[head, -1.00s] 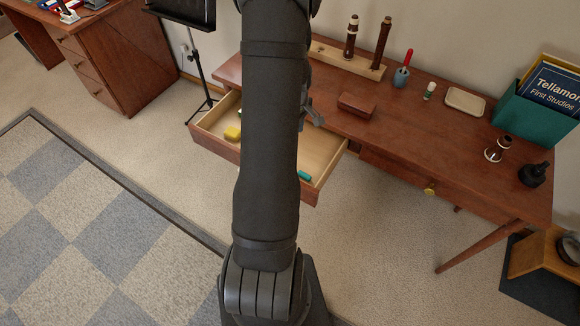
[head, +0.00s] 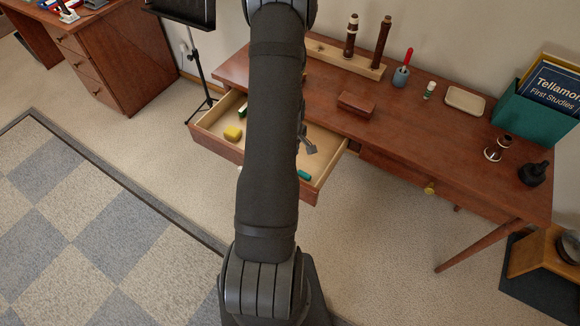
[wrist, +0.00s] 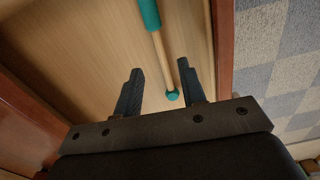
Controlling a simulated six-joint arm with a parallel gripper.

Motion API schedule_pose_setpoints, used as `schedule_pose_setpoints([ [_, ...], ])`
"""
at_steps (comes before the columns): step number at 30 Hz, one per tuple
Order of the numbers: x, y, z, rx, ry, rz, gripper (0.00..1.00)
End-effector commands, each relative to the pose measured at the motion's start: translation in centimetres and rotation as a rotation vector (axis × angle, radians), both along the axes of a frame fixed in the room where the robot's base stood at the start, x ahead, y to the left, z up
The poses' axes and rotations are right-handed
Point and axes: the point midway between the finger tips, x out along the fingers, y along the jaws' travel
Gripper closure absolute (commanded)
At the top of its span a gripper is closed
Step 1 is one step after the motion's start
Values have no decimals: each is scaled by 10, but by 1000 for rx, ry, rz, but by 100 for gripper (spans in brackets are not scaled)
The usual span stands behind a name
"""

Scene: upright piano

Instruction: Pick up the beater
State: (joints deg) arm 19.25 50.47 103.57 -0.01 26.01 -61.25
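The beater (wrist: 163,62) lies in the open drawer: a pale wooden shaft with a teal sleeve at the top of the wrist view and a small teal tip near the gripper. In the head view only a teal end (head: 304,175) shows near the drawer's front right; my arm hides the rest. My gripper (wrist: 158,68) is open and empty, its two dark fingers on either side of the shaft near the tip in the picture. I cannot tell how far above it they are. In the head view the gripper (head: 308,146) shows partly behind my arm, over the drawer.
A brown case (head: 357,103) sits on the desk (head: 430,135) above.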

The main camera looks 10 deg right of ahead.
Motion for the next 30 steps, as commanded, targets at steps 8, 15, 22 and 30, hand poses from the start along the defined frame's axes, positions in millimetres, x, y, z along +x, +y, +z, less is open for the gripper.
schedule_pose_setpoints([
  [8, 0, 1, -18, 0, 1, 0, 63],
  [15, 1, 3, -49, 1, 1, 0, 63],
  [22, 2, 3, -58, 1, -2, 0, 63],
  [30, 2, 3, -58, 1, -2, 0, 84],
])
